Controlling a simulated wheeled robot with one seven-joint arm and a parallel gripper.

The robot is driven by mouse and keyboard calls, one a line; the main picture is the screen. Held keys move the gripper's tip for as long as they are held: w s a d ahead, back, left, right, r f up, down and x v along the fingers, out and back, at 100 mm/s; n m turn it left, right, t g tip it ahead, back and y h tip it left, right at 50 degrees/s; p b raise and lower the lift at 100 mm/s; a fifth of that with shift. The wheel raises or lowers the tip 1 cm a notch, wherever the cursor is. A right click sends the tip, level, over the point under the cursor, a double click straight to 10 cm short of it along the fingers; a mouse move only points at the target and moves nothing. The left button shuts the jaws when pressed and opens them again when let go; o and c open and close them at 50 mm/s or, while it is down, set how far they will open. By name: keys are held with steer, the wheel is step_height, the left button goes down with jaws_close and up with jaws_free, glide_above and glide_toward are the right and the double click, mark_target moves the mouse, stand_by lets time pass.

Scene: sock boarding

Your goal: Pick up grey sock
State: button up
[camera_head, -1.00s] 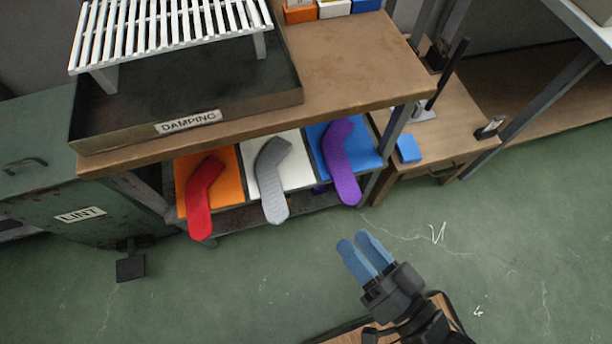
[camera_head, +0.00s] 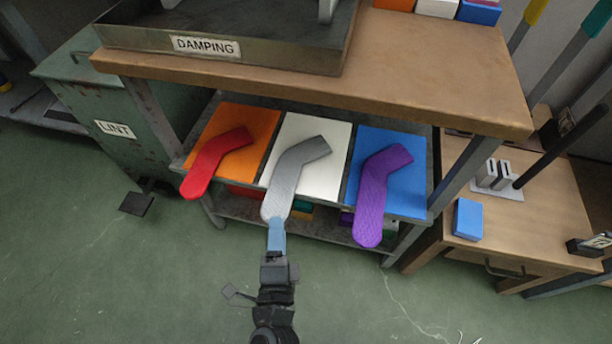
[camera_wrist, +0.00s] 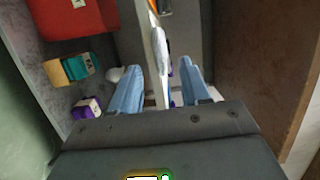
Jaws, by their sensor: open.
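The grey sock (camera_head: 290,175) lies on a white board (camera_head: 322,140) on the shelf under the tabletop, its foot end sticking out past the front edge. My gripper (camera_head: 276,224) is at that overhanging end, coming from the front. In the wrist view my gripper (camera_wrist: 160,68) is open, one blue finger on each side of a thin pale edge, which looks like the sock (camera_wrist: 161,46) seen edge-on. I cannot tell whether either finger touches it.
A red sock (camera_head: 212,160) on an orange board is to the left, a purple sock (camera_head: 374,195) on a blue board to the right. The wooden tabletop (camera_head: 420,70) overhangs the shelf. A lower shelf holds small coloured items, including a purple box (camera_wrist: 86,107).

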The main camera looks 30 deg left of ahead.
mark_target(277, 203)
steer(key=b+x, duration=0.2)
steer(key=x, duration=0.5)
steer(key=shift+s+a+r, duration=0.1)
steer(key=c, duration=0.8)
steer(key=shift+r, duration=0.1)
